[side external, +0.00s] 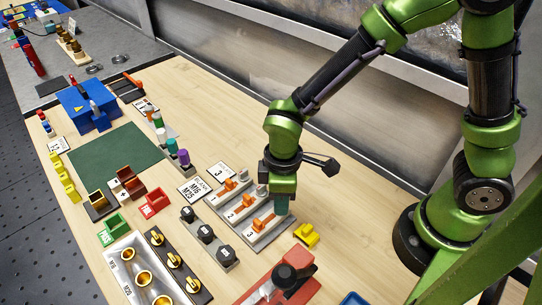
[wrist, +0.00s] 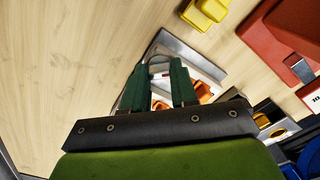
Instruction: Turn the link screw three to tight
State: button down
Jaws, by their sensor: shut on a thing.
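The grey link board (side external: 268,240) lies on the wooden table in the side external view, with several orange links (side external: 228,186) in its white rows. Grey posts stand at the back ends of the rows. My gripper (side external: 281,209) points down over the back right end of the board, at the row nearest the camera. In the wrist view its two dark green fingers (wrist: 160,80) stand close around a small screw, which they mostly hide. Part of the board's rim (wrist: 190,45) and an orange link (wrist: 203,90) show beyond the fingers. The screw's seating cannot be seen.
A yellow block (side external: 307,235) stands right of the board, and a red tool (side external: 270,288) lies nearer the camera. Black knobs (side external: 205,233) stand on a grey strip at the left. The table behind the board is clear up to the wall.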

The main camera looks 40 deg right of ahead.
jog(key=m, duration=0.4)
jog(key=shift+m, duration=2.2)
jog(key=c, duration=0.9)
grip_release()
notch_tip(320, 180, up, 17)
jog(key=shift+w, duration=0.1)
